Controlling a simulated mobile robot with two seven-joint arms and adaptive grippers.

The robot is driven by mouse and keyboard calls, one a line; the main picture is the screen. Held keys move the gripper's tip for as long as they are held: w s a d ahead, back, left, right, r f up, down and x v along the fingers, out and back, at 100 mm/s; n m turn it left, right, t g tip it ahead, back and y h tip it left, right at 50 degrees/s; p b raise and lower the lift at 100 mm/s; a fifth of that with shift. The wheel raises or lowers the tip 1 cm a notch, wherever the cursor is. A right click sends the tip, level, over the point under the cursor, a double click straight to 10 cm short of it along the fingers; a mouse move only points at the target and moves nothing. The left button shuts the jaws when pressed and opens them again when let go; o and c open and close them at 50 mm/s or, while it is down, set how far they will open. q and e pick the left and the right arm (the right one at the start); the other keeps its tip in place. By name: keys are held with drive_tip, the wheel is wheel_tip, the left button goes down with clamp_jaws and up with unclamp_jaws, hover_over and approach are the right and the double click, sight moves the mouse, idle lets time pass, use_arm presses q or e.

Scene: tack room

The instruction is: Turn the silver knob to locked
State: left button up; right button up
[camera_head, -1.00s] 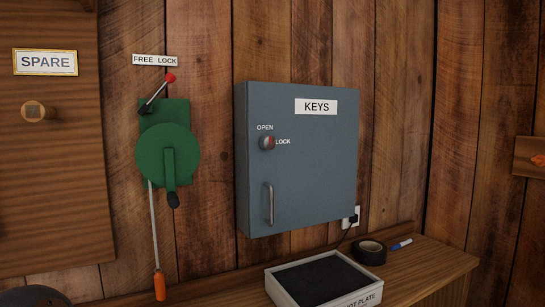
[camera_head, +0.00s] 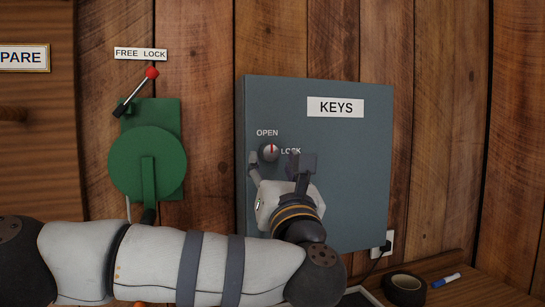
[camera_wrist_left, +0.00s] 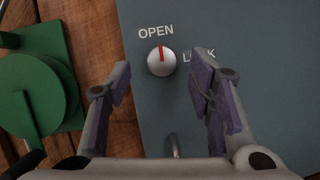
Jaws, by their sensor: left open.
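The silver knob (camera_head: 269,152) is on the front of the blue-grey KEYS cabinet (camera_head: 350,190), below the OPEN label and left of the LOCK label. In the left wrist view the knob (camera_wrist_left: 161,61) has a red mark pointing up toward OPEN. My left gripper (camera_head: 277,163) is open and empty in front of the cabinet, just below the knob. In the left wrist view the knob lies between the lines of the two fingers (camera_wrist_left: 161,80), with neither seen touching it. The cabinet handle (camera_wrist_left: 174,146) shows only in part; my arm hides it in the head view. My right gripper is not in view.
A green crank device (camera_head: 148,165) with a red-tipped lever (camera_head: 137,91) is on the plank wall left of the cabinet, behind my arm. Black tape (camera_head: 405,290) and a marker (camera_head: 446,280) lie on the shelf at lower right.

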sight(267, 155)
use_arm(q)
drive_tip(key=shift+x, duration=1.4)
clamp_jaws()
